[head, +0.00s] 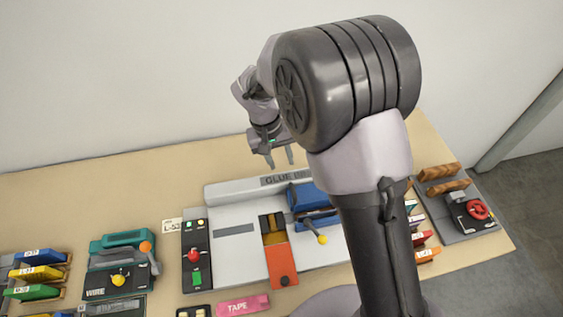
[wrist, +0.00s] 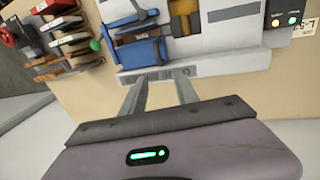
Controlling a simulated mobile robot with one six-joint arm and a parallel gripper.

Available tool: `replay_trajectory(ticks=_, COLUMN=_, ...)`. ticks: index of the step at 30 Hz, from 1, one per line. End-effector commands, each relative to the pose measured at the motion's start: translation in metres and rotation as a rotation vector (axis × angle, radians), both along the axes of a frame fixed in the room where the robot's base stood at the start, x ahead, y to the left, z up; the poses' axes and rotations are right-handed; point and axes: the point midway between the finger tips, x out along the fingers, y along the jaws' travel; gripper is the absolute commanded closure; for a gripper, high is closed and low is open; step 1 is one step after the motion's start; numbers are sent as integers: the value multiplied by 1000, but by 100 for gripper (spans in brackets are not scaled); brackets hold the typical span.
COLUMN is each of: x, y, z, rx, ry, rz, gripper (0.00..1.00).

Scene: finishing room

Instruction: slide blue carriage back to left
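The blue carriage (head: 310,195) sits toward the right part of the grey glue machine (head: 228,262), just right of the orange and brown block. A lever with a yellow ball end sticks out at its front. My arm partly covers the machine's right side in the head view. In the wrist view the carriage (wrist: 142,52) lies beyond my fingers, to the left. My gripper (head: 280,160) hangs behind the machine's back edge, above the bench, clear of the carriage. Its two fingers also show in the wrist view (wrist: 160,78), apart, with nothing between them.
An orange and brown block (head: 280,262) stands on the machine left of the carriage. A black panel (head: 196,255) with a red button is at its left. A pink tape block (head: 242,305) lies in front. Bench behind the machine's left end is clear.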

Motion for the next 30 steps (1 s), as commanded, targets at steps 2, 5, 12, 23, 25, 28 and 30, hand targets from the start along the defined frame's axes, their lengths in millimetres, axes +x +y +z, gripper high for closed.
replay_trajectory(ticks=2, x=0, y=-5, z=-25, rx=-2, ry=5, rz=-3, gripper=64)
replay_trajectory(ticks=5, x=1, y=-11, z=-56, rx=-2, ry=6, rz=-3, gripper=64)
replay_trajectory(ticks=12, x=5, y=-24, z=-121, rx=0, ry=5, rz=-4, gripper=64)
replay_trajectory(ticks=23, x=7, y=-30, z=-153, rx=2, ry=1, rz=-3, gripper=64)
replay_trajectory(ticks=25, x=7, y=-30, z=-153, rx=2, ry=1, rz=-3, gripper=64)
replay_trajectory(ticks=28, x=7, y=-30, z=-152, rx=2, ry=1, rz=-3, gripper=64)
replay_trajectory(ticks=30, x=7, y=-30, z=-152, rx=2, ry=1, rz=-4, gripper=76)
